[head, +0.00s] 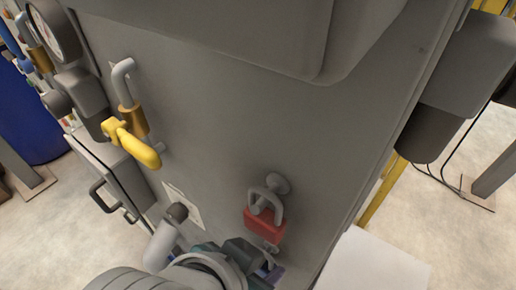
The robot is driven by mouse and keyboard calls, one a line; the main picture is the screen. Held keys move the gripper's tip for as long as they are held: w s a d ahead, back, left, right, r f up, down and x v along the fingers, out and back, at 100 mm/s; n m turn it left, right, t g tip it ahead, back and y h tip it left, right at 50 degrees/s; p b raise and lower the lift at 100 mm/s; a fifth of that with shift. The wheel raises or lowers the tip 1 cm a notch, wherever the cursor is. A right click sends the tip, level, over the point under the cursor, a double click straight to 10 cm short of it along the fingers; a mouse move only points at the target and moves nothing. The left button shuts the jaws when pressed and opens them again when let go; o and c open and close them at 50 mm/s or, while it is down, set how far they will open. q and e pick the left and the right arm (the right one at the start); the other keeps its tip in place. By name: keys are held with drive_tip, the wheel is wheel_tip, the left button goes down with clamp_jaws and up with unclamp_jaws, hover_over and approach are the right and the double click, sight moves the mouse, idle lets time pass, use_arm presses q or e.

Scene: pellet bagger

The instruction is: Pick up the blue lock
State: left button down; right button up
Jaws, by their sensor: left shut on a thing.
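My left gripper (243,258) is at the bottom centre in the head view, in front of the grey machine panel. It is shut on a small blue-violet thing (272,273), which looks like the blue lock. My gripper and the frame's bottom edge hide most of it. A grey shackle-like loop (270,254) shows just above it, below the red lock; I cannot tell whether the lock is still hooked on something. My right gripper is not in view.
A red lock (264,222) hangs from a bracket on the machine panel (220,110), close above my left gripper. A yellow valve handle (134,144) juts out at upper left. A pale box top (372,264) is at lower right. A blue drum (35,115) stands far left.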

use_arm(q)
drive_tip(key=s+a+b, duration=0.1)
drive_tip(key=s+a, duration=0.9)
drive_tip(key=s, duration=0.4)
drive_tip(key=shift+s+a+f, duration=0.15)
drive_tip(key=shift+s+a, duration=0.1)
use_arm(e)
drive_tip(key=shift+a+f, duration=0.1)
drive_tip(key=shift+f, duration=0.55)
